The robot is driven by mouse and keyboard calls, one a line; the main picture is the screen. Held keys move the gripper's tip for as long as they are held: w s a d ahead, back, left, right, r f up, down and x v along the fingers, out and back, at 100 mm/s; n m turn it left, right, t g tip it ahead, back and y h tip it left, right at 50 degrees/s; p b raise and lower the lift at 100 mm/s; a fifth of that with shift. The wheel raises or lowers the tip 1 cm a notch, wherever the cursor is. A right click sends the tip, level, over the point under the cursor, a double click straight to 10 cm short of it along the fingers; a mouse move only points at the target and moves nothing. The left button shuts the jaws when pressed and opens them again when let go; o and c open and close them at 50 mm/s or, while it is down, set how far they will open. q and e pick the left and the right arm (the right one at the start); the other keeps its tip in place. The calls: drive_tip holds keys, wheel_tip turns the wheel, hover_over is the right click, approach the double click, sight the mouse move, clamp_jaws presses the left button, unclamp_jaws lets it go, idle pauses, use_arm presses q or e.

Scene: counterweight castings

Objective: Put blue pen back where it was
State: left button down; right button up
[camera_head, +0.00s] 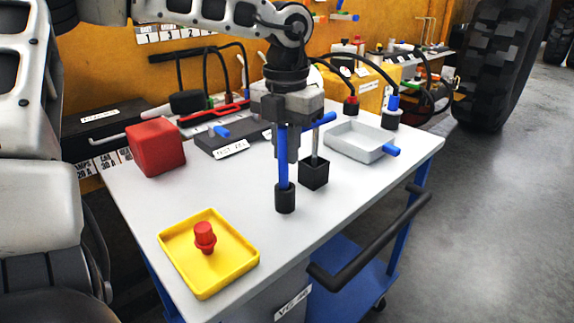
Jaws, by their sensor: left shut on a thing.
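The blue pen (283,158) is upright, held in my left gripper (286,140), whose fingers are shut on its upper part. The pen's lower end meets a small black round cup (285,199) on the white cart top; I cannot tell how deep it sits inside. Just right of it a black square holder (314,174) has a thin grey rod standing in it. Another blue piece (319,124) slants out behind the gripper, its inner end hidden. My right gripper is not in view.
A yellow tray (181,273) with a red knob (205,237) stands at the front left. A red block (156,147) is at the left and a grey tray (358,126) at the back right. The cart top (335,205) is clear at the front right. A black handle (370,241) juts out.

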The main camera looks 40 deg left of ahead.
sight(286, 163)
use_arm(q)
wheel_tip(286, 163, down, 4)
drive_tip(key=shift+r, duration=0.1)
drive_tip(key=c, duration=1.4)
unclamp_jaws()
drive_tip(key=shift+o, duration=0.2)
drive_tip(key=shift+r, duration=0.1)
drive_tip(key=shift+r, duration=0.1)
wheel_tip(286, 163, up, 12)
drive_tip(key=shift+p, duration=0.4)
